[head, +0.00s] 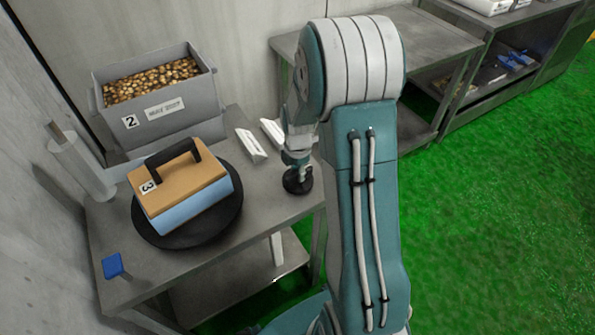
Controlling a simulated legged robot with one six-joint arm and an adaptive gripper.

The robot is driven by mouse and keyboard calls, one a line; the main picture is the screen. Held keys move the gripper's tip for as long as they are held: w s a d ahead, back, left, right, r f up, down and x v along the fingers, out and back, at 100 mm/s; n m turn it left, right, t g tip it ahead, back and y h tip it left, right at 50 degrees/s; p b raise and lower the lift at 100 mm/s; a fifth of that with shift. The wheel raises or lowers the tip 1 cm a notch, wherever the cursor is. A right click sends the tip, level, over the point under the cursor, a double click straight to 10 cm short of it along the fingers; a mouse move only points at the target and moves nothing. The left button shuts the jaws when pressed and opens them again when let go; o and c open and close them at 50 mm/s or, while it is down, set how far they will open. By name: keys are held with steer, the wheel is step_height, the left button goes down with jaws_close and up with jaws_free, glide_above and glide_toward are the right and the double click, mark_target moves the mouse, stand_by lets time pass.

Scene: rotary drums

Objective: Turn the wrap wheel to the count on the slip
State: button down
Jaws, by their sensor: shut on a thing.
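My gripper (297,163) points down at the right end of the near metal table. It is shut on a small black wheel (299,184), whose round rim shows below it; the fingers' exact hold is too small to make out. A large black turntable (233,219) stands to the left, bearing a tan-topped, blue-sided box (195,208) with a black handle and a label "3". Two white folded cards, a left one (251,146) and a right one (271,131), stand behind the wheel. Their writing is unreadable from here.
A grey bin (175,125) marked "2", full of brown lumps, stands at the back left. A pale upright roll (82,166) is left of the turntable. A blue block (113,266) lies at the front left. Metal benches (440,45) stand behind my arm.

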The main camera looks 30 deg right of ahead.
steer(key=shift+w+r, duration=0.15)
steer(key=shift+w, duration=0.1)
steer(key=c, duration=0.5)
jaws_free()
steer(key=shift+c, duration=0.2)
steer(key=shift+o, duration=0.3)
steer(key=shift+s, duration=0.1)
step_height(320, 180, up, 12)
